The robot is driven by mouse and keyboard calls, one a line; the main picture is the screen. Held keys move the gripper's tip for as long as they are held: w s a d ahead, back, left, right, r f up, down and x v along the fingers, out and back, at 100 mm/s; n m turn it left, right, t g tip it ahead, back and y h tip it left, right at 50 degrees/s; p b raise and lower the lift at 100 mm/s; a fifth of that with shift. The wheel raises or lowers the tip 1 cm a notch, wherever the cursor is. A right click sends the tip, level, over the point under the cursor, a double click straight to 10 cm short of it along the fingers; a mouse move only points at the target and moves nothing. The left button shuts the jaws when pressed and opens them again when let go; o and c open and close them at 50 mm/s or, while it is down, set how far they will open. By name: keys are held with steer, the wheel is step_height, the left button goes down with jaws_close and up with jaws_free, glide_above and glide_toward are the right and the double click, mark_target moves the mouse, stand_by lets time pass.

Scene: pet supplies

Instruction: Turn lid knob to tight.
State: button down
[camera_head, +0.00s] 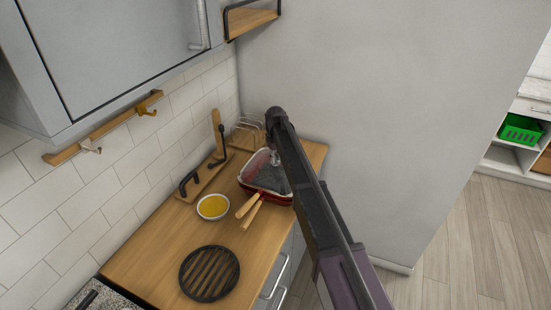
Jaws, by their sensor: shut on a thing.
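A red square pan (249,186) stands on the wooden counter against the grey wall, with a glass-like lid (268,172) on top. Two light wooden handles (248,210) stick out from it toward the front left. My dark arm reaches in from the lower right and bends down over the lid. My gripper (273,156) is at the lid's far side, mostly hidden by the arm, and is shut on the lid knob. The knob itself is hidden, so its turn position and any tight mark cannot be seen.
A white bowl of yellow contents (213,206) stands left of the pan. A round black grate (209,273) lies nearer on the counter (150,260). A wooden rack with black hooks (205,175) and a wire rack (247,132) stand behind. A grey wall (400,110) rises right.

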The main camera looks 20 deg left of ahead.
steer(key=m, duration=0.6)
steer(key=shift+s, duration=0.1)
steer(key=m, duration=0.6)
steer(key=shift+m, duration=0.4)
steer(key=c, duration=0.6)
jaws_free()
steer(key=shift+a, duration=0.1)
steer(key=shift+n, duration=0.5)
